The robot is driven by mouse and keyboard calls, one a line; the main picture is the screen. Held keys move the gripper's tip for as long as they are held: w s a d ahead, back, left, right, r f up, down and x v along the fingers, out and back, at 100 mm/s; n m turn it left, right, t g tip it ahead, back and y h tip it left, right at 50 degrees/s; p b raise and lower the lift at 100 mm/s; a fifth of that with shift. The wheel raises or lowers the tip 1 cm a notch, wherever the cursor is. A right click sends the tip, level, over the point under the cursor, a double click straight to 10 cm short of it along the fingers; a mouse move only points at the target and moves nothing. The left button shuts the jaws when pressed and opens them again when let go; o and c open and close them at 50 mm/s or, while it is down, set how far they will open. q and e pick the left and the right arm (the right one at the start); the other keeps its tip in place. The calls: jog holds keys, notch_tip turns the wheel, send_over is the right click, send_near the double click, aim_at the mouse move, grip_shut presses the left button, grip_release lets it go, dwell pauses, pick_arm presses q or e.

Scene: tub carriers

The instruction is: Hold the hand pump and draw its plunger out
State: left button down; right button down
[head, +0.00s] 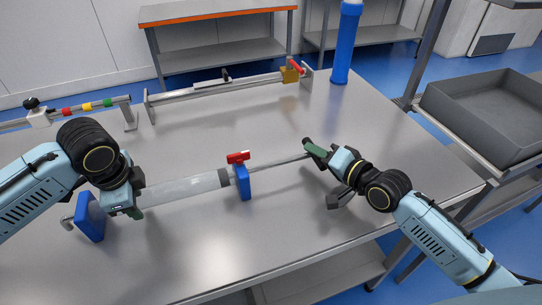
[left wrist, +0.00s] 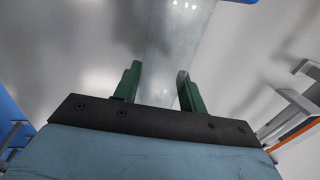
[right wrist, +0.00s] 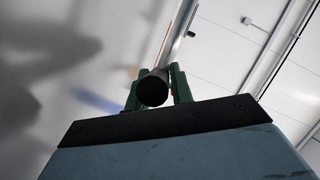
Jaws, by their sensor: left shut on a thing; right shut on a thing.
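The hand pump has a clear barrel (head: 182,189) lying level across the table, with a dark collar (head: 225,178) at its right end. A thin metal plunger rod (head: 278,163) extends out of the right side. My left gripper (head: 135,200) is shut around the barrel near its left end; the left wrist view shows the barrel (left wrist: 172,60) between the green fingers (left wrist: 160,90). My right gripper (head: 314,151) is shut on the plunger's dark end knob (right wrist: 153,88); its green fingers (right wrist: 155,90) flank the knob in the right wrist view. The barrel's left end is partly hidden by my gripper.
A blue stand (head: 243,184) with a red clamp (head: 238,157) holds the pump's right end; another blue stand (head: 89,217) is at the left. The table's front is clear.

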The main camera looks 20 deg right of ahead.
jog(key=shift+d+f, duration=0.25)
jog(key=shift+d, duration=0.25)
jog(key=c, duration=1.4)
grip_release()
jog(key=shift+a, duration=0.1)
pick_arm(q)
jog(key=shift+w, duration=0.1)
pick_arm(e)
jog(key=shift+o, duration=0.7)
jog(key=shift+r, duration=0.15)
jog(key=v, duration=1.2)
